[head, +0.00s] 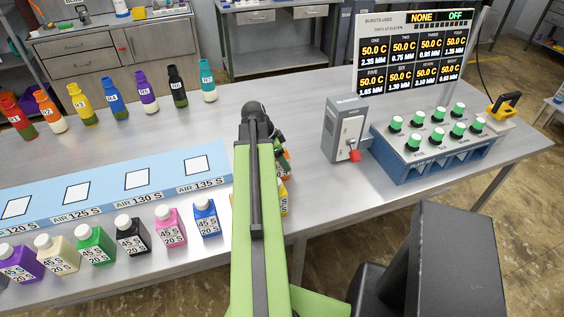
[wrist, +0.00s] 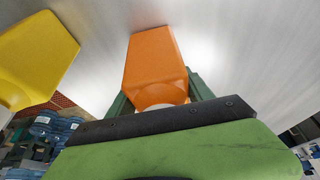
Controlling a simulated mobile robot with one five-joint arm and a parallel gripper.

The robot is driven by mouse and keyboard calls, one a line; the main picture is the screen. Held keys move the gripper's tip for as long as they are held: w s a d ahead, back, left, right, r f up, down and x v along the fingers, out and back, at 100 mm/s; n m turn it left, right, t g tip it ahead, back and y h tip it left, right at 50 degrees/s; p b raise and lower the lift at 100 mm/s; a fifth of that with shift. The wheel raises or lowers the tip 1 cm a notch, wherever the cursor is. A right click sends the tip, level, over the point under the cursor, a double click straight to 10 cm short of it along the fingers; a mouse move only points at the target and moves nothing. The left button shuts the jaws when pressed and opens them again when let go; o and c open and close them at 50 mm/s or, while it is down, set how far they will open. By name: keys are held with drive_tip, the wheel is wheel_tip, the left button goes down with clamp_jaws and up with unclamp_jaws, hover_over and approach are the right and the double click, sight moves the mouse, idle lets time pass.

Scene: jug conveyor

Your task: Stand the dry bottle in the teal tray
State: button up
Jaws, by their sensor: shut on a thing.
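My gripper (wrist: 157,96) is shut on an orange bottle (wrist: 157,60), its dark green fingers on either side near the white cap. The bottle's body points away from the wrist camera over the grey bench. In the head view my green arm hides the gripper and most of the orange bottle (head: 286,163). A yellow bottle (wrist: 38,58) is close on the left in the wrist view; part of it shows beside my arm in the head view (head: 283,198). I cannot tell which bottle is the dry one. I make out no teal tray in either view.
Several square-shouldered bottles, including a blue one (head: 206,218), stand along the front edge. A light-blue strip with white squares (head: 110,200) lies behind them. Several numbered bottles (head: 112,97) stand farther back. A grey switch box (head: 343,130) and a blue fixture (head: 435,150) stand right.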

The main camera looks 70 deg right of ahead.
drive_tip(key=shift+f, duration=0.2)
drive_tip(key=o, duration=1.5)
drive_tip(key=shift+r, duration=0.1)
drive_tip(key=p+v, duration=1)
drive_tip(key=v, duration=0.1)
drive_tip(key=shift+r+p, duration=0.3)
drive_tip(key=shift+w+a+r+p, duration=0.2)
drive_tip(key=shift+w+r+p, duration=0.05)
drive_tip(key=shift+r+p, duration=0.1)
